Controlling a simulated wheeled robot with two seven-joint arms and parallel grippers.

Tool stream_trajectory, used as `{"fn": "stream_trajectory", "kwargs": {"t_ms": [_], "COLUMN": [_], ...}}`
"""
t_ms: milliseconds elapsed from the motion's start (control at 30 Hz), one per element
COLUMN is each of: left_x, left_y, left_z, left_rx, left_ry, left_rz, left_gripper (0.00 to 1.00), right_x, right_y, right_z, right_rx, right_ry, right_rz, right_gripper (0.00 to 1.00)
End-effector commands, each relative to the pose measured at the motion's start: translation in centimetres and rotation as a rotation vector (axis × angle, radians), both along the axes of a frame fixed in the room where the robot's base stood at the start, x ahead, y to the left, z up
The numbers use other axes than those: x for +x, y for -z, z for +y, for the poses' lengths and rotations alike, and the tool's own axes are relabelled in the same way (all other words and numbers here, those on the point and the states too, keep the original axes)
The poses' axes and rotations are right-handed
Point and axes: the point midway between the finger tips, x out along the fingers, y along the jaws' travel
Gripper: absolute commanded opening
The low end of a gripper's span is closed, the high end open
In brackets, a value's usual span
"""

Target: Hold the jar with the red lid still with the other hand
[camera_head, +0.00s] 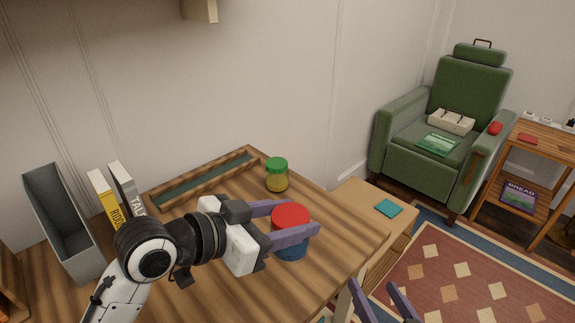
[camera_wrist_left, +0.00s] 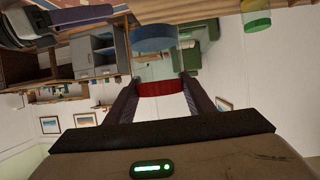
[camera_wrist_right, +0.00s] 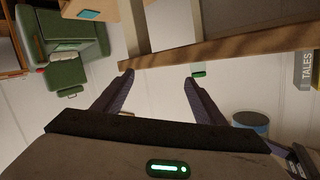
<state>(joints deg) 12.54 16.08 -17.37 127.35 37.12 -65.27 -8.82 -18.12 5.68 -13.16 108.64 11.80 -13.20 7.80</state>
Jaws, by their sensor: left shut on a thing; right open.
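The jar with the red lid (camera_head: 291,214) has blue contents and stands between the fingers of my left gripper (camera_head: 282,222) over the table's right part. In the left wrist view, its red lid (camera_wrist_left: 160,88) is between the two fingertips, with the blue contents (camera_wrist_left: 153,38) beyond. Whether its base touches the table I cannot tell. My right gripper (camera_head: 379,296) is open and empty at the bottom of the head view, in front of the table and apart from the jar. In the right wrist view nothing is between its fingers (camera_wrist_right: 158,78).
A jar with a green lid (camera_head: 277,175) stands behind on the plank table (camera_head: 215,292), near a wooden tray (camera_head: 205,181). Books (camera_head: 127,187) and a grey holder (camera_head: 62,222) are at the left. A lower side table (camera_head: 365,203) adjoins at the right. A green armchair (camera_head: 440,120) is beyond.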

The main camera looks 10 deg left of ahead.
Motion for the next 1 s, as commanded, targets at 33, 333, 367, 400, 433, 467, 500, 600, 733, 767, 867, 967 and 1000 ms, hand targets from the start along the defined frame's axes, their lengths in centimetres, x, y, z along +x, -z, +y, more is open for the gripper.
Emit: {"fn": "stream_trajectory", "kwargs": {"t_ms": [33, 333, 367, 400, 433, 467, 500, 600, 733, 767, 867, 967, 1000], "left_x": [0.0, 0.0, 0.0, 0.0, 0.0, 0.0, 0.0, 0.0, 0.0, 0.0, 0.0, 0.0, 0.0], "left_y": [-0.1, -0.1, -0.1, -0.1, -0.1, -0.1, -0.1, -0.1, -0.1, -0.1, -0.1, -0.1, -0.1], "left_z": [0.0, 0.0, 0.0, 0.0, 0.0, 0.0, 0.0, 0.0, 0.0, 0.0, 0.0, 0.0, 0.0], "left_rx": [-0.001, -0.001, -0.001, -0.001, -0.001, -0.001, -0.001, -0.001, -0.001, -0.001, -0.001, -0.001, -0.001], "left_ry": [0.0, 0.0, 0.0, 0.0, 0.0, 0.0, 0.0, 0.0, -0.001, -0.001, -0.001, 0.0, -0.001], "left_rz": [-0.001, -0.001, -0.001, -0.001, -0.001, -0.001, -0.001, -0.001, -0.002, -0.002, -0.002, -0.001, -0.002], "left_gripper": [0.0, 0.0, 0.0, 0.0, 0.0, 0.0, 0.0, 0.0, 0.0, 0.0, 0.0, 0.0, 0.0], "right_x": [1.7, 8.5, 8.9, 9.4, 9.8, 10.1, 10.3, 10.7, 10.3, 10.1, 9.0, 7.4, 6.6], "right_y": [-2.3, -15.6, -16.9, -18.3, -19.4, -20.5, -21.9, -25.6, -30.2, -31.2, -34.4, -37.3, -38.3], "right_z": [0.3, 2.1, 2.9, 4.1, 5.1, 6.2, 7.5, 10.9, 15.5, 16.6, 20.2, 24.0, 25.5], "right_rx": [0.036, 0.238, 0.241, 0.229, 0.215, 0.2, 0.182, 0.135, 0.063, 0.044, -0.024, -0.1, -0.135], "right_ry": [0.004, -0.006, -0.019, -0.043, -0.061, -0.08, -0.106, -0.17, -0.261, -0.283, -0.361, -0.447, -0.484], "right_rz": [-0.054, -0.352, -0.385, -0.426, -0.459, -0.491, -0.534, -0.647, -0.8, -0.836, -0.964, -1.098, -1.152], "right_gripper": [0.65, 0.65, 0.65, 0.65, 0.65, 0.65, 0.65, 0.65, 0.65, 0.65, 0.65, 0.65, 0.65]}}
